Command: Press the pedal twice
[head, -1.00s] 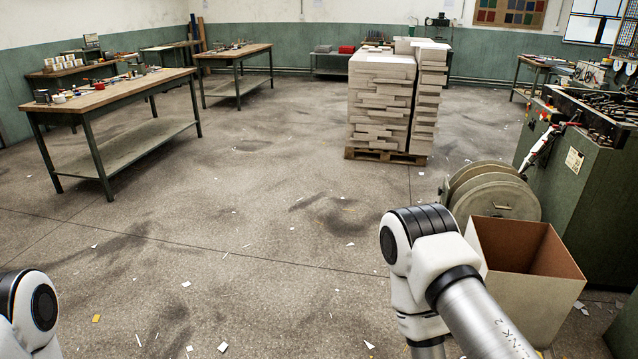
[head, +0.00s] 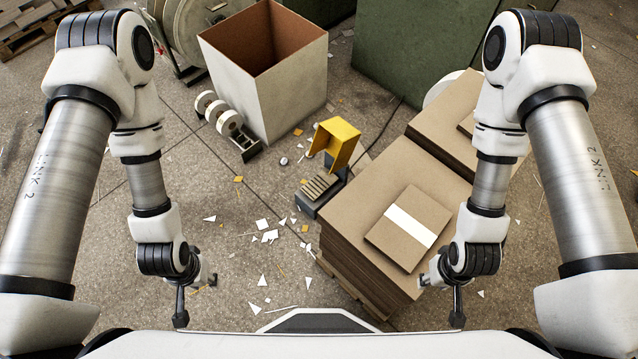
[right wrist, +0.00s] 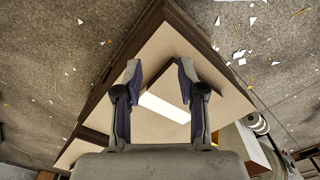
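The pedal (head: 319,187) is a small grey unit with a ribbed top on the floor, in the middle of the head view. A yellow hood (head: 336,140) stands at its back. No gripper touches the pedal. My left gripper (head: 196,298) hangs over bare floor, to the left of and nearer than the pedal, with its two fingers apart and empty. My right gripper (head: 441,298) is beside the near right corner of the board stack. In the right wrist view, the same right gripper (right wrist: 159,73) is open and empty, with boards beyond its fingers.
A stack of brown greyboard (head: 375,228) on a pallet stands right of the pedal, with a white-banded bundle (head: 409,228) on top. An open box (head: 282,90), white rolls (head: 224,117) and a green machine (head: 420,50) lie beyond. Paper scraps litter the floor left of the pedal.

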